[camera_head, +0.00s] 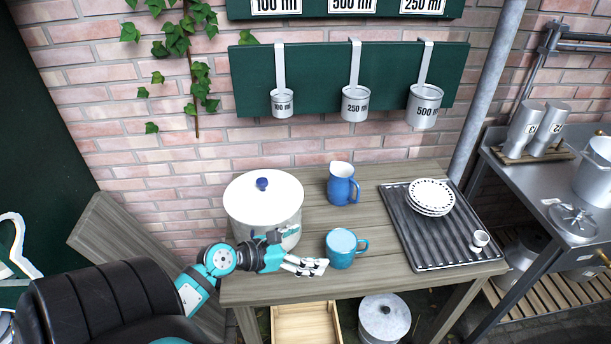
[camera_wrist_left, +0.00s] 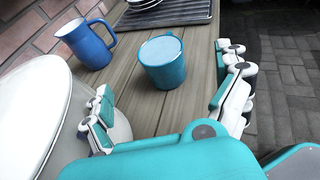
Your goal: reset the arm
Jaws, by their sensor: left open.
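My left arm reaches in from the left in the head view. My left gripper (camera_head: 304,264) is open and empty above the front of the wooden table (camera_head: 300,289). It is in front of the white lidded pot (camera_head: 262,200) and just left of the teal mug (camera_head: 340,248). In the left wrist view the two fingers (camera_wrist_left: 168,110) are spread wide. The teal mug (camera_wrist_left: 163,62) stands upright beyond them, apart from both. The white pot (camera_wrist_left: 45,110) is close beside the left finger; I cannot tell whether they touch. My right gripper is not in view.
A blue jug (camera_head: 342,184) stands behind the mug. A ridged dark tray (camera_head: 420,238) holds white plates (camera_head: 431,196) and a small white cup (camera_head: 479,241). Measuring cups hang from a green board (camera_head: 315,76). A metal workbench (camera_head: 545,185) stands right. Bare table lies between mug and tray.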

